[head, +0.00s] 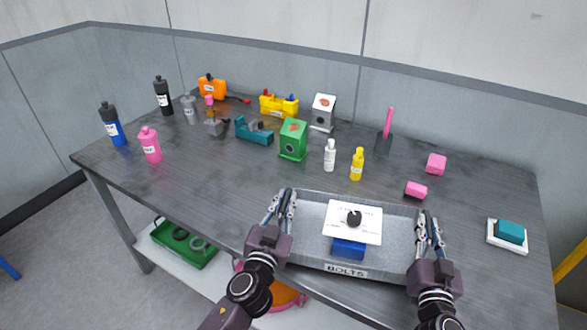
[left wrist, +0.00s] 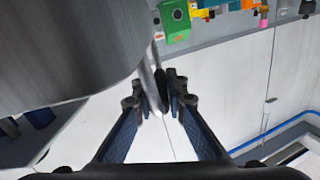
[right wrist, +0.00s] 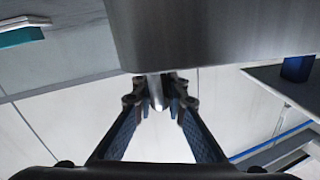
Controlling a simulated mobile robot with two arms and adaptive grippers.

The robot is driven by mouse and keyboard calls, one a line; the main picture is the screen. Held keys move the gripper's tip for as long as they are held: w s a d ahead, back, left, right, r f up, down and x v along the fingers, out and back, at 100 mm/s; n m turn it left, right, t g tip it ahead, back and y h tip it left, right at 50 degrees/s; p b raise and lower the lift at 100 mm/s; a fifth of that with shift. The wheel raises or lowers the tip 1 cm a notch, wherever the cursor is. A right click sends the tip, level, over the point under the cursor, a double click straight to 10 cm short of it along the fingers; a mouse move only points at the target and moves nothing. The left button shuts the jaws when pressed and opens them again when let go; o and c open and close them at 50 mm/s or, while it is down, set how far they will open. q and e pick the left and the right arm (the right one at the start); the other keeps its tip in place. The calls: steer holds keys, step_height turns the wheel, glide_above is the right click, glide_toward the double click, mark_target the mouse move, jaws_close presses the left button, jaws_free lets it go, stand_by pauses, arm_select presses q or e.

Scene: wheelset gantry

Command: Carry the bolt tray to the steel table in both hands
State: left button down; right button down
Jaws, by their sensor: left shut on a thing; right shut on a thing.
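The grey bolt tray (head: 308,212), with a BOLTS label on its front wall, is at the front edge of the steel table (head: 215,180). A blue block (head: 348,248) and a white card (head: 366,234) with a dark knob show inside it. My left gripper (head: 284,203) is shut on the tray's left end, and my right gripper (head: 428,226) is shut on its right end. In both wrist views the fingers close around a grey metal bar at the tray. I cannot tell whether the tray's underside touches the tabletop.
Behind the tray stand a yellow bottle (head: 357,165), a white bottle (head: 330,156) and a green box (head: 293,140). Pink blocks (head: 416,190) lie to the right, with a teal block on a white pad (head: 492,238). The table's left front is clear. A green crate (head: 183,246) is on the lower shelf.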

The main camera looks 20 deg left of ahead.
arm_select(q)
steer(key=shift+f+b, duration=0.65)
steer(key=shift+f, duration=0.05)
arm_select(e)
steer(key=shift+f, duration=0.75)
arm_select(q)
steer(key=c, duration=2)
jaws_free()
arm_select(e)
steer(key=c, duration=2)
jaws_free()
arm_select(q)
steer(key=shift+o, duration=0.3)
arm_select(e)
steer(key=shift+o, duration=0.3)
arm_select(q)
steer(key=shift+s, duration=0.1)
arm_select(e)
steer(key=shift+s, duration=0.1)
arm_select(q)
steer(key=s, duration=1.2)
arm_select(e)
steer(key=s, duration=1.2)
steer(key=shift+d, duration=0.15)
arm_select(q)
steer(key=shift+d, duration=0.1)
